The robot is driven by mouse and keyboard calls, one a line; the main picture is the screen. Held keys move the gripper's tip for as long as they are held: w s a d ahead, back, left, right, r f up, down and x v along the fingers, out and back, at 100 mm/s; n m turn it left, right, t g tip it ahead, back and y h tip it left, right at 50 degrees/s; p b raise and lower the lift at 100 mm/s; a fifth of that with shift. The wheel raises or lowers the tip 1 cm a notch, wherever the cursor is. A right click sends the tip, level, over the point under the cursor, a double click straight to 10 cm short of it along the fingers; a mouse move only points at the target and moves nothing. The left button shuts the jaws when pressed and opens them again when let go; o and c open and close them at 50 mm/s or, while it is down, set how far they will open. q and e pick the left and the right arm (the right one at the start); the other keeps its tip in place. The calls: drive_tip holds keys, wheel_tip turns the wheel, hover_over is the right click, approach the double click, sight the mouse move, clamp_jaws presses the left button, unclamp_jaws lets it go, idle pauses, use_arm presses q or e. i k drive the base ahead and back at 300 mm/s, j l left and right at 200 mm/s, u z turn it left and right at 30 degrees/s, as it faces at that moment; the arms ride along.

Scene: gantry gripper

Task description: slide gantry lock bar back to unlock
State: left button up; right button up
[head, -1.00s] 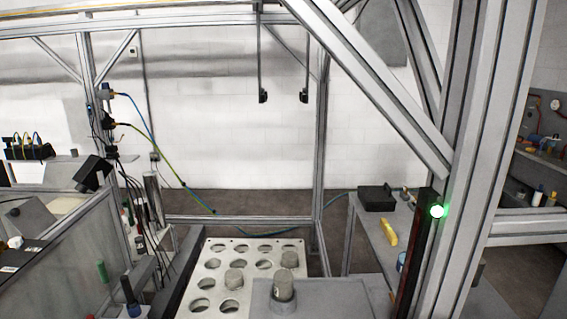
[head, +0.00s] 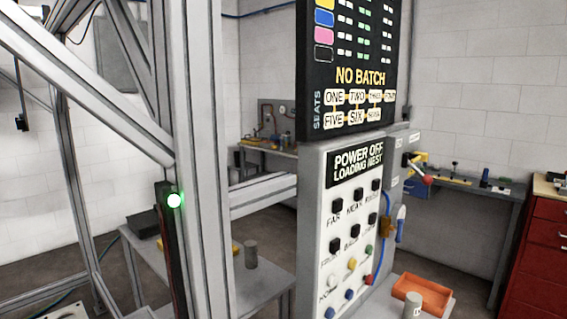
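The aluminium gantry frame (head: 207,200) fills the left of the head view, with a green lamp (head: 174,200) lit on a dark upright strip. One hanging black-tipped rod (head: 20,122) shows at the far left edge. I cannot tell for certain which part is the lock bar. Neither of my grippers is in view.
A dark board (head: 352,72) reading "NO BATCH" stands above the panel. An orange tray (head: 422,293) and a grey cylinder (head: 412,305) are at the panel's foot. A red cabinet (head: 538,235) stands far right. A table (head: 265,278) is behind the post.

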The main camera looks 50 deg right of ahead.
sight(423, 157)
drive_tip(key=z, duration=2.2)
